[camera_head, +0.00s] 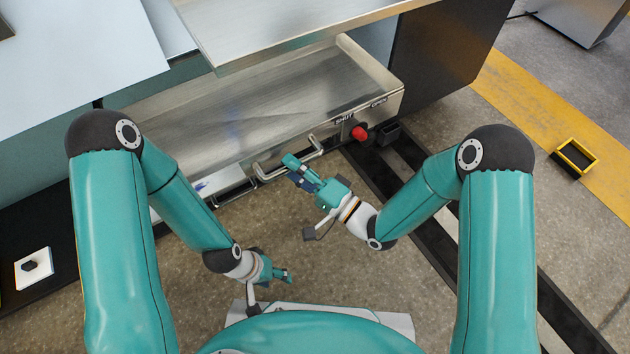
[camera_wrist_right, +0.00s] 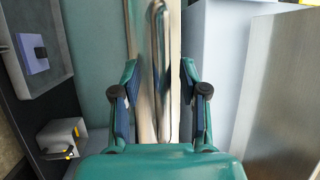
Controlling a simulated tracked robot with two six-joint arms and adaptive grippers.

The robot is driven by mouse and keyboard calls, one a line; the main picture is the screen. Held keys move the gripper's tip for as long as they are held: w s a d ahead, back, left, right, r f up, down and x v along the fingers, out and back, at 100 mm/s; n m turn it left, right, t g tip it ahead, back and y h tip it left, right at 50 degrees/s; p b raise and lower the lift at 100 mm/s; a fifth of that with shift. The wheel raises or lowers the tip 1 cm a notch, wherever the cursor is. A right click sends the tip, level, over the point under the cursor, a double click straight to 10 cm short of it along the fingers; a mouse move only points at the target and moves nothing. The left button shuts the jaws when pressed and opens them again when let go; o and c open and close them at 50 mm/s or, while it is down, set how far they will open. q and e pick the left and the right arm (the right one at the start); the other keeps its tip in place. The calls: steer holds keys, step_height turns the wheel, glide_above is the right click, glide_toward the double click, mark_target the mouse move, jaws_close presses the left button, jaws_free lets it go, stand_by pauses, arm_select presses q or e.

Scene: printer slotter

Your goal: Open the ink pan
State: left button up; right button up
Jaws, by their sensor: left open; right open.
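The ink pan (camera_head: 250,95) is a wide, shallow steel tray under a metal shelf in the head view. A bar handle (camera_head: 290,160) stands out from its front face. My right gripper (camera_head: 302,172) is open just in front of the handle. In the right wrist view a metal handle bar (camera_wrist_right: 162,70) shows between the two spread fingers of the right gripper (camera_wrist_right: 160,90), with no clear contact. My left gripper (camera_head: 279,273) is open, low over the floor and well away from the pan.
A red knob (camera_head: 360,132) sits near SHUT and OPEN labels at the pan's right corner. Dark floor rails (camera_head: 400,185) run beside it. A yellow-rimmed box (camera_head: 575,157) is on the floor at right. Open floor (camera_head: 330,260) lies before the pan.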

steer(key=v, duration=1.1)
steer(key=shift+s+d+f, duration=0.1)
steer(key=shift+f, duration=0.05)
